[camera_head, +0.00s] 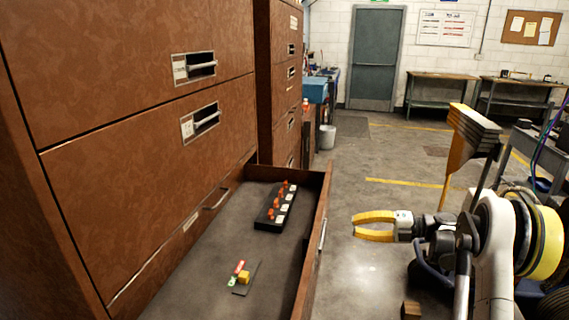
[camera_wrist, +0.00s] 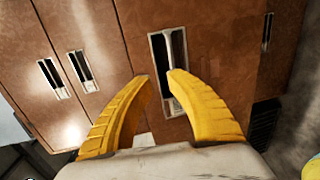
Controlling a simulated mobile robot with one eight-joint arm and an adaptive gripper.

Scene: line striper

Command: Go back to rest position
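My gripper (camera_head: 356,226) has yellow fingers and is to the right of the open drawer (camera_head: 318,225), outside it and in front of the cabinet. In the wrist view my gripper (camera_wrist: 158,75) has its fingertips apart, with nothing between them. Behind the tips is a brown cabinet front with a dark label-and-handle recess (camera_wrist: 170,70). My gripper touches nothing that I can see.
The drawer holds a black strip with orange pieces (camera_head: 275,208) and a small dark plate with yellow, red and green parts (camera_head: 243,277). A tall brown cabinet (camera_head: 130,150) stands left. A striper machine (camera_head: 475,130) stands right. Open floor (camera_head: 400,160) lies behind my gripper.

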